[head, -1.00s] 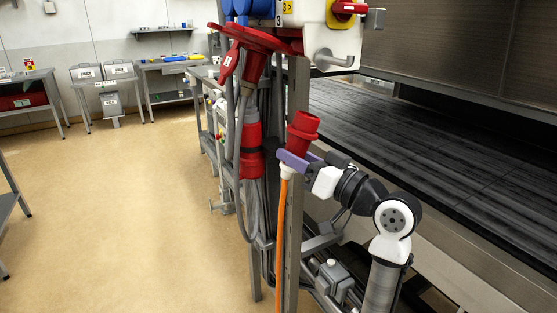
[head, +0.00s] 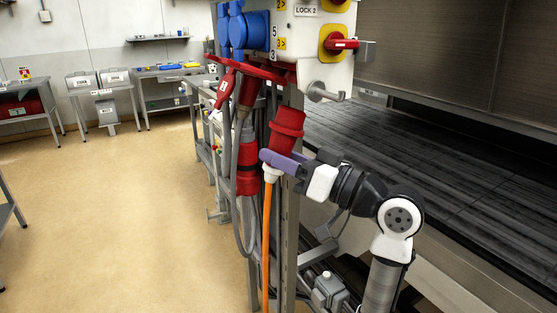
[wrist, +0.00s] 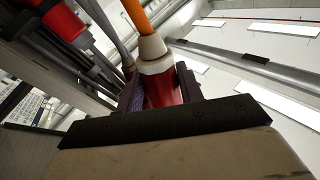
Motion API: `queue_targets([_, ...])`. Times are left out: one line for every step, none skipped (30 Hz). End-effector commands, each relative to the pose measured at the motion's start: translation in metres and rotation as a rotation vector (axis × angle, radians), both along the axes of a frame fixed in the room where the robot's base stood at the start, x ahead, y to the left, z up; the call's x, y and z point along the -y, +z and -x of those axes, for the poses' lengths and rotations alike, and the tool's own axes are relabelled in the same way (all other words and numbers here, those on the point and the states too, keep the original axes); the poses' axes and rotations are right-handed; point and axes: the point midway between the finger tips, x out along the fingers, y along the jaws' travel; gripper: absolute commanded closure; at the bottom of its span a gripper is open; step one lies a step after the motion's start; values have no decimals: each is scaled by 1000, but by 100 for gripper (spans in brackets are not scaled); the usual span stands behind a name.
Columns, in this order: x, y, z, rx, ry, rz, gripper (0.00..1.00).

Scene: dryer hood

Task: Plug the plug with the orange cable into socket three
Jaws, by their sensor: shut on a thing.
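My gripper (head: 279,162) is shut on the red plug (head: 286,128), with its purple finger across the plug's lower part. The plug stands nearly upright, mouth up, tilted slightly right. Its orange cable (head: 266,235) hangs straight down from a pale collar. In the wrist view the gripper (wrist: 160,95) has dark fingers on both sides of the red plug body (wrist: 163,90), below the collar and orange cable (wrist: 137,14). The white socket box (head: 311,50) is above, with small number labels including a 3. A red flange (head: 262,70) sits under it; the socket openings are hidden.
Another red connector (head: 248,165) with grey cables hangs left of my plug, close by. Blue sockets (head: 250,30) and a red switch handle (head: 341,44) are on the box. A metal post (head: 291,215) stands just behind the orange cable. Open floor (head: 120,220) lies left.

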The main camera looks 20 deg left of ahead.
Motion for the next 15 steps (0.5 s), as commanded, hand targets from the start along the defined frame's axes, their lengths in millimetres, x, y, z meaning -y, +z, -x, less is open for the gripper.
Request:
queue_targets([1,3,-1,1,0,-1,100])
queue_targets([1,4,-1,1,0,-1,100])
queue_targets([2,6,-1,1,0,0,100])
queue_targets([2,7,-1,2,0,0,100])
queue_targets([2,8,-2,2,0,0,100])
queue_targets([3,10,-2,2,0,1,100])
queue_targets([4,12,-3,3,0,1,100])
queue_targets([4,14,-3,3,0,2,100])
queue_targets([5,17,-4,4,1,2,100])
queue_targets([6,19,-4,4,1,3,100])
queue_targets([6,20,-5,5,1,3,100])
queue_targets([7,22,-6,4,0,5,100])
queue_targets([8,24,-6,5,0,5,100])
queue_targets([8,25,-6,5,0,5,100])
queue_targets([8,25,-7,5,0,5,100])
